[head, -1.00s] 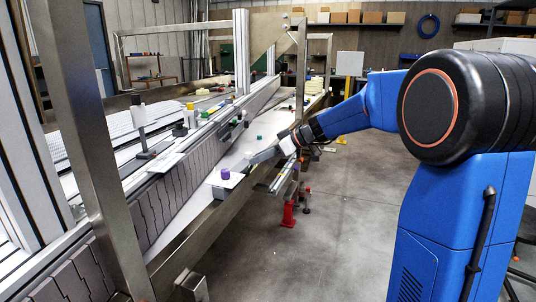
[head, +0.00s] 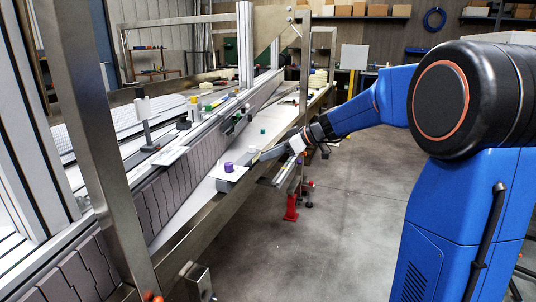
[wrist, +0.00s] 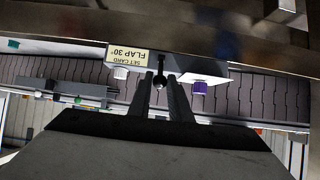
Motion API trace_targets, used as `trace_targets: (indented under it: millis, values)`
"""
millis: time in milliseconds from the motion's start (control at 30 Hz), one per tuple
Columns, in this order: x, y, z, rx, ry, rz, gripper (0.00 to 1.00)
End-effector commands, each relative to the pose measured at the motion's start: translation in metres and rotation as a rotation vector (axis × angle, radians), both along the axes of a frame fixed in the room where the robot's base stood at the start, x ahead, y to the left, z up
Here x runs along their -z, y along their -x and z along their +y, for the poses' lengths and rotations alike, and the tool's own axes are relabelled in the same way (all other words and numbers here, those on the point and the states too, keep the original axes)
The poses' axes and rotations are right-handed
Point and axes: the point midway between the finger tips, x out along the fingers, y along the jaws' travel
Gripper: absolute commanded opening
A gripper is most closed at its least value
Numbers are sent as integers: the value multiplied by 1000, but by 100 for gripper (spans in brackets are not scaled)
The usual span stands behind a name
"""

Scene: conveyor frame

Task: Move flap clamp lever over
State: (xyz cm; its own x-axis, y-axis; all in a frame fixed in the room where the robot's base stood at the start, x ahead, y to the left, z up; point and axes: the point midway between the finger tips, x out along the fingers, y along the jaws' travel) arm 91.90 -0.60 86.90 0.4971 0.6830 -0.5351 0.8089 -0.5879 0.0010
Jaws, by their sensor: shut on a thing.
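The clamp lever is a dark, thin bar with a round end (wrist: 160,82). In the wrist view it stands between my gripper's fingertips (wrist: 161,84), and my gripper is shut on it. A set card reading "FLAP 30°" (wrist: 128,55) is just left of the lever. In the head view my gripper (head: 257,157) reaches in from the right beside the purple knob (head: 228,167). The lever is too small to make out there.
The steel conveyor rail (head: 200,233) runs along the near side, with a steel upright (head: 87,130) at left. A grey ribbed belt wall (head: 165,200) lies behind the plate. A red stand (head: 291,208) is below my arm. The floor (head: 350,230) at right is clear.

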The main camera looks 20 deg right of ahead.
Motion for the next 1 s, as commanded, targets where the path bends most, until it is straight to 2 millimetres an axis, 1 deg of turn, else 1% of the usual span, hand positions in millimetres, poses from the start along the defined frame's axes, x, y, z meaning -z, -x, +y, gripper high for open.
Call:
trace_targets:
  millis: [233, 600, 1000]
  values:
    - [4, 1, -2, 1, 1, 2, 5]
    - [18, 8, -12, 2, -1, 3, 5]
    - [20, 9, -12, 1, 0, 2, 5]
